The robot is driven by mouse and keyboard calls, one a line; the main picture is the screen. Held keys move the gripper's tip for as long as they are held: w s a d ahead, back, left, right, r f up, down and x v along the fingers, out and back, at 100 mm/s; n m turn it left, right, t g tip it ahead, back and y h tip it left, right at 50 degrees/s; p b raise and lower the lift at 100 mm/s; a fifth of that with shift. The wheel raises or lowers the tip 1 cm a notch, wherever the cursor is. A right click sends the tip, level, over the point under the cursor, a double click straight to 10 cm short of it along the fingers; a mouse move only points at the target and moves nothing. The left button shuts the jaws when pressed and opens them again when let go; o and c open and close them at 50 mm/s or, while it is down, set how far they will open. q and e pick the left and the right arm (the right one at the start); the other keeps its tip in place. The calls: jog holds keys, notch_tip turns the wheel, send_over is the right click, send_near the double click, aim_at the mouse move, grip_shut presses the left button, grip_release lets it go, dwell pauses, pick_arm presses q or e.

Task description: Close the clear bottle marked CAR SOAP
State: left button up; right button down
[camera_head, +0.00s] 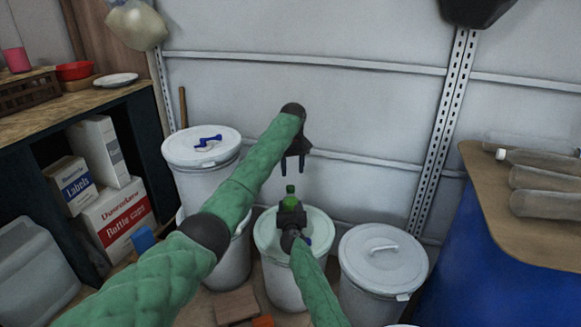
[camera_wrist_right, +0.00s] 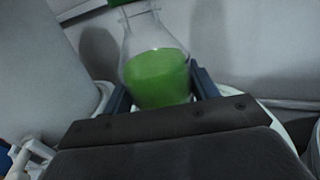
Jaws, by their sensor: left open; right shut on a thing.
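A clear bottle (camera_wrist_right: 157,75) with green liquid stands between the fingers of my right gripper (camera_wrist_right: 162,90). Its neck runs out of the top of the right wrist view, and no marking is readable. In the head view the bottle (camera_head: 290,202) shows small and green above a pale-lidded drum. A small dark green piece (camera_head: 290,188) shows at its top; I cannot tell whether it is a cap or how it sits. My right gripper is shut on the bottle. My left gripper (camera_head: 292,172) is open and empty, fingers pointing down, a little above the bottle's top.
The pale-lidded drum (camera_head: 267,240) is below the bottle. A white drum (camera_head: 383,262) is to its right, and another (camera_head: 201,146) with a blue item on its lid is behind left. Several bottles lie on the right table (camera_head: 490,195). Boxes (camera_head: 115,215) fill the left shelf.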

aim_at(291, 187)
pick_arm(q)
jog(key=n, duration=0.6)
jog(key=shift+a+r, duration=0.3)
jog(key=shift+a, duration=0.05)
jog(key=shift+f, duration=4)
jog(key=c, duration=1)
jog(key=shift+c, duration=0.2)
